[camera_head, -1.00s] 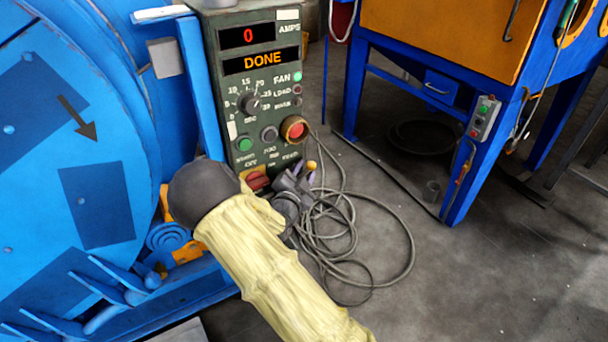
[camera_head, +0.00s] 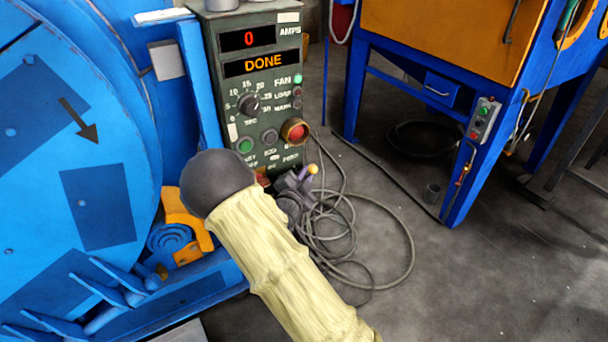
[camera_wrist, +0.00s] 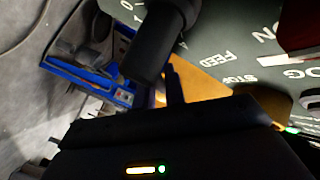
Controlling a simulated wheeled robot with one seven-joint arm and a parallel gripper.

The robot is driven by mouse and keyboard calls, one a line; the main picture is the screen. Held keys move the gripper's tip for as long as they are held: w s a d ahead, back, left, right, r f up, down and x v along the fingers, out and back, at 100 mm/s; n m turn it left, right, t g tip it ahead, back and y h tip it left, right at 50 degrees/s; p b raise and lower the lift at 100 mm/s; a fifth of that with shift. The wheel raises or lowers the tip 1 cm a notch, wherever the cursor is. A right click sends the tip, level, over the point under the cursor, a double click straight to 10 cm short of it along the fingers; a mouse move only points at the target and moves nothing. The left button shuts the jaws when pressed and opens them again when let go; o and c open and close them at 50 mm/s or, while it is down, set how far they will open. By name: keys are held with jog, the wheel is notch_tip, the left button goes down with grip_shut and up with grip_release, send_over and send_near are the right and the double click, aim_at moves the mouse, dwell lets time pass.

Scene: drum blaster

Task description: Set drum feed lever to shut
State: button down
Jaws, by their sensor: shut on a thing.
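My gripper (camera_head: 300,179) is low in front of the green-grey control panel (camera_head: 216,75) in the head view, just below the red button. It is shut on what looks like the drum feed lever, whose yellow tip (camera_head: 313,169) shows beside the jaws. The jaws hide the rest of the lever, so its exact setting cannot be told. In the wrist view the white FEED label (camera_wrist: 220,59) and STOP label (camera_wrist: 238,79) are seen on the panel, near a black cylindrical part (camera_wrist: 160,40). The panel display (camera_head: 262,63) reads DONE, with 0 AMPS above.
The big blue drum machine (camera_head: 105,130) stands close at the left of the panel. A loose grey cable (camera_head: 410,245) lies coiled on the floor below my gripper. A blue and orange cabinet (camera_head: 430,30) stands behind at right. The floor at right is mostly clear.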

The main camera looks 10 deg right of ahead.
notch_tip(320, 180, down, 7)
jog(key=m+g+y+b, duration=0.4)
jog(key=m+g+y, duration=0.2)
jog(key=y, duration=0.3)
jog(key=shift+s+a+m+y, duration=0.2)
jog(key=shift+a+m+y, duration=0.1)
jog(key=shift+a+m, duration=0.1)
dwell(0.5)
jog(key=c, duration=1.5)
grip_release()
jog(key=shift+a+r, duration=0.1)
